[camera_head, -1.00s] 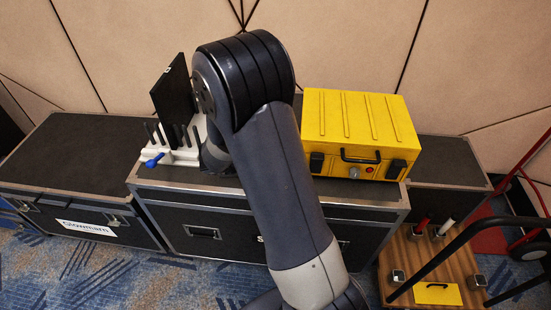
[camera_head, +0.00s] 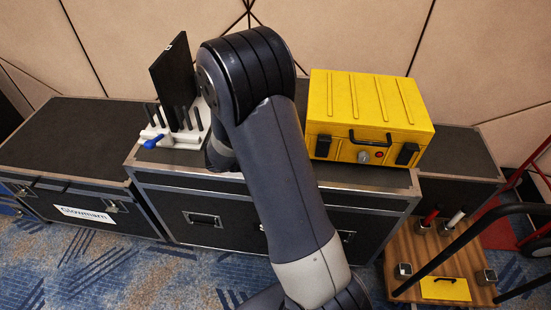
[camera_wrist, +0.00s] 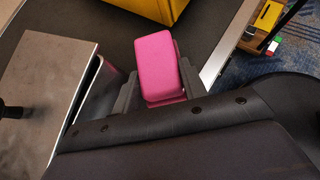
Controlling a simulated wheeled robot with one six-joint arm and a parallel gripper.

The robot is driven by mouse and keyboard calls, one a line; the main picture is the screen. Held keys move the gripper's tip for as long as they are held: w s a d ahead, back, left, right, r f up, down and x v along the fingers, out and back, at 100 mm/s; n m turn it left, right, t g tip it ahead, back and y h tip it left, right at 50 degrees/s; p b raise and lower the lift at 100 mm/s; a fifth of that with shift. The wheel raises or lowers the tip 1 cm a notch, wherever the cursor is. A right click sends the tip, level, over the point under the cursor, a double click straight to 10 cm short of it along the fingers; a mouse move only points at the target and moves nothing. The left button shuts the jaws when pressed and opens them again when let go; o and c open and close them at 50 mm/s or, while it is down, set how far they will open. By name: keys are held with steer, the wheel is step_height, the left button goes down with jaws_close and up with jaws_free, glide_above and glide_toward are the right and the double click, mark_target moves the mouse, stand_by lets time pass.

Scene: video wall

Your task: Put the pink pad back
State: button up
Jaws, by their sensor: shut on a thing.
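The pink pad (camera_wrist: 158,65) is a rounded block held between the two grey fingers of my gripper (camera_wrist: 160,88) in the wrist view. The fingers are shut on its sides, and the pad's lower end is partly hidden by my gripper. A dark case top lies below it; the height gap is hard to judge. In the head view my arm hides both the gripper and the pad. The pad's place of return cannot be identified for certain.
A white rack (camera_head: 180,140) with black pegs, an upright black panel (camera_head: 175,80) and a blue handle (camera_head: 154,142) stands left of my arm. A yellow case (camera_head: 365,110) stands right. A wooden-decked cart (camera_head: 425,262) is at lower right. The left black case's top (camera_head: 75,140) is clear.

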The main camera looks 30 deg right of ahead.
steer(key=shift+f+b, duration=0.5)
steer(key=shift+f, duration=0.05)
steer(key=o, duration=1.2)
steer(key=shift+c, duration=0.2)
steer(key=shift+r, duration=0.1)
steer(key=shift+w+a+r, duration=0.1)
steer(key=shift+a, duration=0.05)
steer(key=p+v, duration=0.1)
steer(key=v, duration=0.9)
steer(key=shift+s, duration=0.25)
